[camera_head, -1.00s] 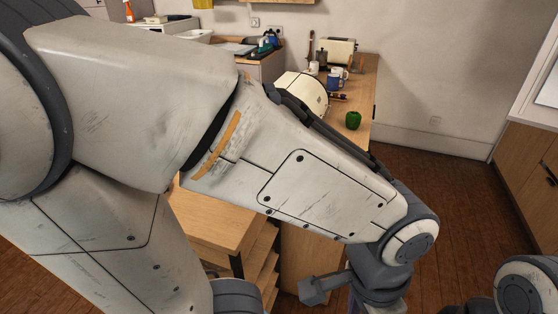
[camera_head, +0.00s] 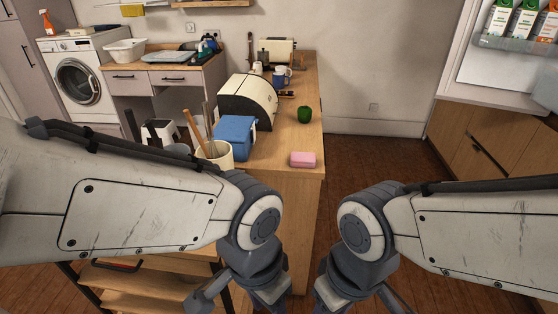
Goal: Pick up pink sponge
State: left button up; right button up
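The pink sponge (camera_head: 303,159) is a small pink block lying flat near the front right corner of the wooden counter (camera_head: 285,143). It is fully visible with bare wood around it. My two arms come in from the left and right, with their wrists below the sponge in the picture and in front of the counter end. Neither gripper touches the sponge. The fingers of both grippers are at or past the bottom edge of the picture, so I cannot see whether they are open or shut.
Left of the sponge stand a utensil pot (camera_head: 215,153) and a blue box (camera_head: 235,137). Behind are a bread bin (camera_head: 249,101), a green pepper (camera_head: 305,114), mugs and a toaster (camera_head: 277,50). Open shelves (camera_head: 150,274) are below left. Floor is free right of the counter.

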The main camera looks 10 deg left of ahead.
aim_at(298, 159)
jog(key=u, duration=0.3)
jog(key=k, duration=0.35)
jog(key=z, duration=1.15)
jog(key=i, duration=1.4)
jog(key=u, duration=0.5)
